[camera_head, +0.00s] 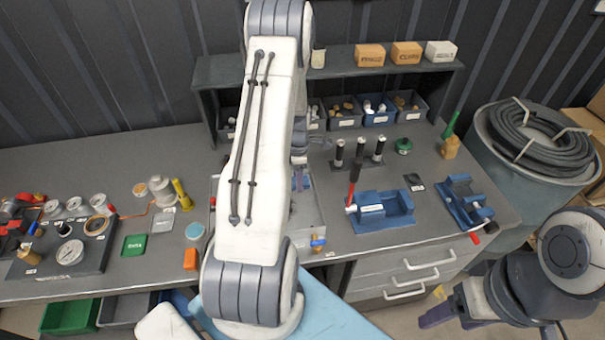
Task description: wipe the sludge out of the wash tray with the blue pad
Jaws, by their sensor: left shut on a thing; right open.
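The grey wash tray (309,210) sits mid-bench, its left and middle parts largely hidden behind my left arm. I cannot make out the sludge or whether the pad touches the tray floor. My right gripper (438,316) is open and empty at the lower right, in front of the drawers and away from the tray.
A blue fixture (382,212) with a red-handled tool stands right of the tray, with another blue fixture (466,203) beyond it. A gauge panel (65,250) is at left. A shelf (330,70) with bins stands behind. A hose drum (535,150) is at right.

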